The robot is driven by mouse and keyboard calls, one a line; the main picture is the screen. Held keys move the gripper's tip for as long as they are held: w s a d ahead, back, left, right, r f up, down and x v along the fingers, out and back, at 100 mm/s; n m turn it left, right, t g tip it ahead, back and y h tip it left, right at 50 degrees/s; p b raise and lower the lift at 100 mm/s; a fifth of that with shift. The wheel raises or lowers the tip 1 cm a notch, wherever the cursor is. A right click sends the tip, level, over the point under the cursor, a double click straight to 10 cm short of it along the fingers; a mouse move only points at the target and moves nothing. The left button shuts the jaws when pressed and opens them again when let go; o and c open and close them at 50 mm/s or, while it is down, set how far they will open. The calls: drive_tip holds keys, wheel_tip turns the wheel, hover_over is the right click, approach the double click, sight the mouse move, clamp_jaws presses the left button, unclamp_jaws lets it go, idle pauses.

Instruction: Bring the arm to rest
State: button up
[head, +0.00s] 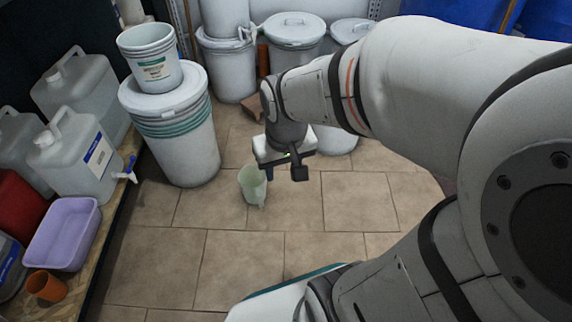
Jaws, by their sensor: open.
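My gripper (284,174) hangs from the end of my arm near the middle of the head view, pointing down over the tiled floor. Its two dark fingers are apart and nothing shows between them. My arm reaches in from the right and bends down at the wrist. A pale green jug (252,185) shows just left of the gripper, below it in the picture. Part of its rim is close to the left finger, and I cannot tell whether they touch.
A white drum (178,150) with a bucket (151,58) on its lid stands left. More drums (294,30) stand at the back. A shelf on the left holds jerrycans (75,150), a purple basin (62,234) and an orange cup (46,287). Tiled floor (240,258) in front is clear.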

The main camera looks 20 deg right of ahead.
drive_tip(key=shift+g, duration=0.4)
drive_tip(key=s, duration=0.2)
drive_tip(key=s+r, duration=0.1)
drive_tip(key=s, duration=0.1)
drive_tip(key=shift+s+d, duration=0.1)
drive_tip(key=shift+d, duration=0.1)
wheel_tip(320, 180, up, 38)
drive_tip(key=t+p, duration=0.1)
drive_tip(key=p, duration=3.4)
drive_tip(key=shift+t, duration=0.3)
drive_tip(key=shift+d, duration=0.1)
